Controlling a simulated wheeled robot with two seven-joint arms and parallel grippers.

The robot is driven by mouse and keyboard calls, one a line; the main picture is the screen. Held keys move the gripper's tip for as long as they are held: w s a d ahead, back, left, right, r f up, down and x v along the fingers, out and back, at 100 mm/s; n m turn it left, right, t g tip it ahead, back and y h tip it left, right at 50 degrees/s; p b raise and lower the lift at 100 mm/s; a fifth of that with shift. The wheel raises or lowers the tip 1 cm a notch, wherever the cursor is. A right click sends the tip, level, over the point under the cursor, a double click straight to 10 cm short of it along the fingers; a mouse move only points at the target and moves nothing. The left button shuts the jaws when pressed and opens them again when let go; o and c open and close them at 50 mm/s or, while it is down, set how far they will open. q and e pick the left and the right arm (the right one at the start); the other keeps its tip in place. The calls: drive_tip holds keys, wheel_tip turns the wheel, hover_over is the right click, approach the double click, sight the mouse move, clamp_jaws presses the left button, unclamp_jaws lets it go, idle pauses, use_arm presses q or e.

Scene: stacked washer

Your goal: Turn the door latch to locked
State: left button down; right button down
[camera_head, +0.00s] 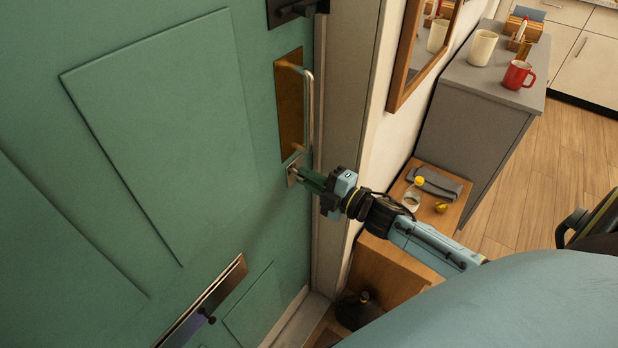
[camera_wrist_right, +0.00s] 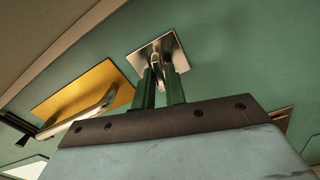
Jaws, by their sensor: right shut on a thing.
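A green door (camera_head: 150,110) fills the left of the head view. Its small metal latch plate (camera_head: 291,171) sits just below the brass handle plate (camera_head: 288,105). My right gripper (camera_head: 300,174) reaches in from the right and its green fingers are at the latch. In the right wrist view the square latch plate (camera_wrist_right: 158,58) shows behind the fingers (camera_wrist_right: 163,80), which are shut on the latch knob (camera_wrist_right: 155,62). The fingers hide part of the knob, so its exact turn is hard to tell. My left gripper is not in view.
A silver pull handle (camera_head: 310,105) stands out from the brass plate just above the gripper. A dark fitting (camera_head: 292,10) is higher up. A small wooden cabinet (camera_head: 390,262) and a grey counter (camera_head: 470,110) with mugs stand to the right. A mail slot (camera_head: 208,298) is lower left.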

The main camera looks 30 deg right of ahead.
drive_tip(key=shift+f+n, duration=0.1)
drive_tip(key=shift+n, duration=1.4)
drive_tip(key=c, duration=1.5)
unclamp_jaws()
drive_tip(key=v, duration=1.3)
drive_tip(key=shift+s, duration=0.2)
drive_tip(key=shift+d+f, duration=0.1)
drive_tip(key=shift+d, duration=0.05)
